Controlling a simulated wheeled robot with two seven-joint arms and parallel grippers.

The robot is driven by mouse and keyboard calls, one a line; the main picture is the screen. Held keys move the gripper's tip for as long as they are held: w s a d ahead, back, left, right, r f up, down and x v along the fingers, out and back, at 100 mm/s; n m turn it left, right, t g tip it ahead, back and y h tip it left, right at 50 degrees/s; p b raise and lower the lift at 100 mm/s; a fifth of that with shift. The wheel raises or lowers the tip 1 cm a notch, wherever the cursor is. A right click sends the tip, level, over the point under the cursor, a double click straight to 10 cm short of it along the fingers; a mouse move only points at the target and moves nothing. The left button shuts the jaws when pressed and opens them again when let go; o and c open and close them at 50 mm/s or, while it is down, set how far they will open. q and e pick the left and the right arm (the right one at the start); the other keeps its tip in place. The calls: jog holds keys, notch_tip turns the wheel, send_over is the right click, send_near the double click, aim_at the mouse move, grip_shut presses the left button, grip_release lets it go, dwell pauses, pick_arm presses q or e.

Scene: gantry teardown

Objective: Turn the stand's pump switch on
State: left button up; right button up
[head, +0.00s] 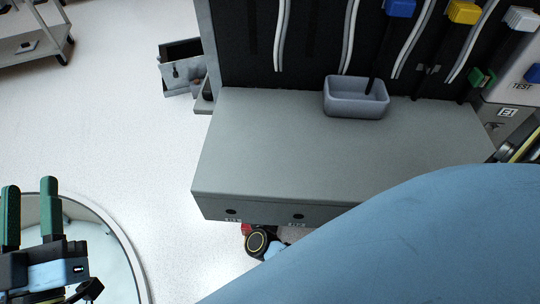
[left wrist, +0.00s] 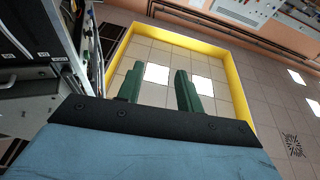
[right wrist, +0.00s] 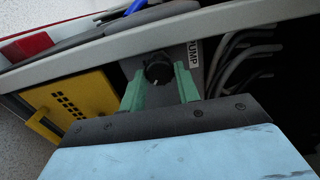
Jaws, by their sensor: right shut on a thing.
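The pump switch (right wrist: 157,66) is a round black knob with a light pointer mark, on a grey panel beside a white PUMP label (right wrist: 194,56) in the right wrist view. My right gripper (right wrist: 160,78) has its green fingers on either side of the knob and is shut on it. In the head view my blue right arm hides the lower right, and I cannot see the switch there. My left gripper (head: 30,186) is open and empty at the lower left of the head view. It also shows in the left wrist view (left wrist: 157,74), its fingers apart.
A grey bench top (head: 330,160) with a grey bin (head: 355,112) stands in the middle of the head view, below hanging cables. A yellow perforated box (right wrist: 75,105) is left of the switch. Open floor (head: 130,130) lies to the left.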

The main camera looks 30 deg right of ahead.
pick_arm(q)
jog(key=s+a+f+g+y+p, duration=0.2)
jog(key=a+f+g+y+p, duration=0.1)
jog(key=f+g, duration=0.6)
jog(key=shift+f+y, duration=0.3)
jog(key=shift+f, duration=1.9)
pick_arm(e)
jog(key=shift+a+n, duration=0.1)
jog(key=shift+n, duration=4)
pick_arm(q)
jog(key=shift+a, duration=0.15)
pick_arm(e)
jog(key=o, duration=1)
pick_arm(q)
jog(key=s+a+f+g+y+p, duration=0.1)
jog(key=s+a+f+g, duration=0.1)
jog(key=s+f+g, duration=0.2)
jog(key=shift+n, duration=0.3)
pick_arm(e)
jog(key=v, duration=0.7)
jog(key=shift+s+a, duration=0.15)
jog(key=shift+s, duration=0.05)
